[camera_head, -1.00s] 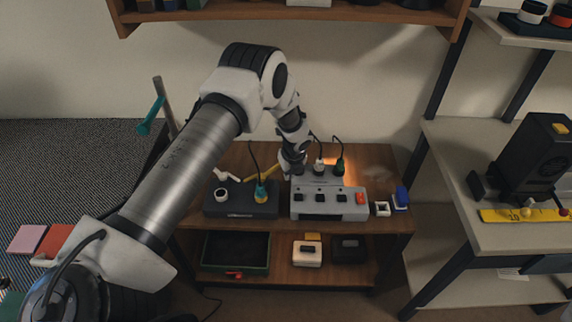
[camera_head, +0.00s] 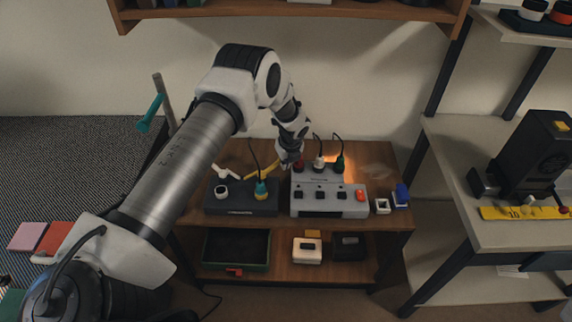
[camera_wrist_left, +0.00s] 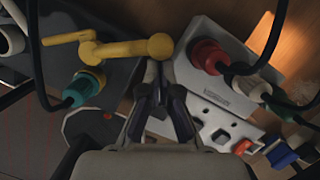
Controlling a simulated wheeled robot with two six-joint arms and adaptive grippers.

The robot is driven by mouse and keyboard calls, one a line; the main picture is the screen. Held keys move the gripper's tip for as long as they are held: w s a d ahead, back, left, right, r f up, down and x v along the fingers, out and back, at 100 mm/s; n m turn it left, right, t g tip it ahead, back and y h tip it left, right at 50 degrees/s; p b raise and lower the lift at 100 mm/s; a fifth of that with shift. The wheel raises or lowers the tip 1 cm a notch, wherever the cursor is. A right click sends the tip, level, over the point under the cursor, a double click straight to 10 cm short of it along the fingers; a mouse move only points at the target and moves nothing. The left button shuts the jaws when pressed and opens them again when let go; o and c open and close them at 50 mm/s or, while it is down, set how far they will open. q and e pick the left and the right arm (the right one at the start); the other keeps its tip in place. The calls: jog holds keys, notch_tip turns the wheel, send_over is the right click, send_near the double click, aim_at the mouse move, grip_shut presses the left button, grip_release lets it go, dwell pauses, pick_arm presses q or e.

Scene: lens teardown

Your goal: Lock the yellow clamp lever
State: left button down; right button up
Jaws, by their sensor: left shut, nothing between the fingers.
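My left gripper (camera_head: 286,164) is shut and empty beside the lever's right end in the head view. In the wrist view the gripper's fingertips (camera_wrist_left: 160,68) are close together just below the knob. I cannot tell whether they touch it. My right gripper is not in view.
The dark box (camera_head: 240,209) has a teal plug (camera_head: 261,189). A grey switch box (camera_head: 329,213) with red, white and green plugs stands close on the right. Black cables hang near my gripper. A white lever (camera_head: 225,172) lies to the left.

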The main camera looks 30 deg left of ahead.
pick_arm(q)
jog(key=shift+w, duration=0.1)
jog(key=a+n+b, duration=0.1)
jog(key=b, duration=0.1)
jog(key=w+a+n+b, duration=0.1)
jog(key=n, duration=0.1)
jog(key=n+g+b, duration=0.1)
jog(key=b, duration=0.1)
jog(key=shift+w+a+f+n+b, duration=0.25)
jog(key=shift+w+a+n+b, duration=0.05)
jog(key=shift+w+a+n, duration=0.1)
jog(key=shift+a+r+n+g+b, duration=0.15)
jog(key=shift+a+n+g+b, duration=0.15)
jog(key=shift+a+n+b, duration=0.7)
jog(key=shift+a+r+n+g+b, duration=0.1)
jog(key=shift+a+n+g+b, duration=0.2)
jog(key=shift+a+n+b, duration=0.6)
jog(key=shift+a+n, duration=0.15)
jog(key=shift+n, duration=0.25)
jog(key=shift+w+p, duration=0.1)
jog(key=shift+p, duration=0.2)
